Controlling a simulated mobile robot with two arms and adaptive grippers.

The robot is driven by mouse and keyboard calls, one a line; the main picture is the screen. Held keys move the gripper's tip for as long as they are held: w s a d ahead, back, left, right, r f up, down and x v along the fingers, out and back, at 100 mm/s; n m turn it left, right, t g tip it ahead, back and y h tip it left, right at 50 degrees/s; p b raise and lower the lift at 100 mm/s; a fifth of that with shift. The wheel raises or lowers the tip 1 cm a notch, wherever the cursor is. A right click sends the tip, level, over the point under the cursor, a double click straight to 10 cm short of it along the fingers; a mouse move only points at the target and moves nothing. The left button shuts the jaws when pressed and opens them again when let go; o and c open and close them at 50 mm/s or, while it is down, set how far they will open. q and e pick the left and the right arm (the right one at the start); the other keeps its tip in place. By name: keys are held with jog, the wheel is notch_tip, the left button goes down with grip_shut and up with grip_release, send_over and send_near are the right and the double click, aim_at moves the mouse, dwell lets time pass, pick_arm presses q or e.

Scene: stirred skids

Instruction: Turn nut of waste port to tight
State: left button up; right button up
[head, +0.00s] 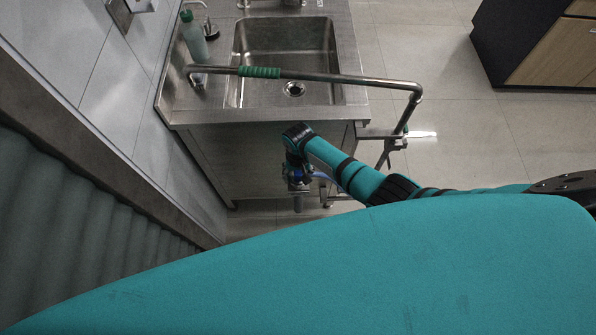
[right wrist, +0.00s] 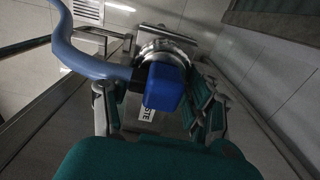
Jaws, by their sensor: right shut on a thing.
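In the right wrist view, the waste port's blue nut (right wrist: 166,88) sits in front of a ridged metal collar (right wrist: 166,50), with a blue hose (right wrist: 75,55) curving off to the left. A white label (right wrist: 146,141) ending in "STE" is partly hidden. My right gripper (right wrist: 158,108) has a finger on each side of the nut and is shut on it. In the head view, my right gripper (head: 298,172) is low at the front of the steel sink unit (head: 260,142); a bit of blue shows there. My left gripper is out of view.
A steel rail (head: 340,78) with a green sleeve crosses above the sink basin (head: 285,50) and bends down at the right. A green bottle (head: 194,38) stands at the back left.

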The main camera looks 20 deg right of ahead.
jog(key=shift+s+f+m+p, duration=0.1)
jog(key=shift+s+m+p, duration=0.25)
jog(key=shift+m, duration=0.65)
jog(key=shift+s+f+m+p, duration=0.1)
jog(key=shift+s+m+p, duration=0.15)
jog(key=shift+m, duration=0.75)
jog(key=shift+m+p, duration=0.4)
jog(key=shift+m, duration=1.7)
jog(key=o, duration=1.2)
jog(key=shift+w+a+r, duration=0.1)
jog(key=shift+w, duration=0.1)
jog(key=shift+w+r, duration=0.1)
jog(key=shift+r, duration=0.05)
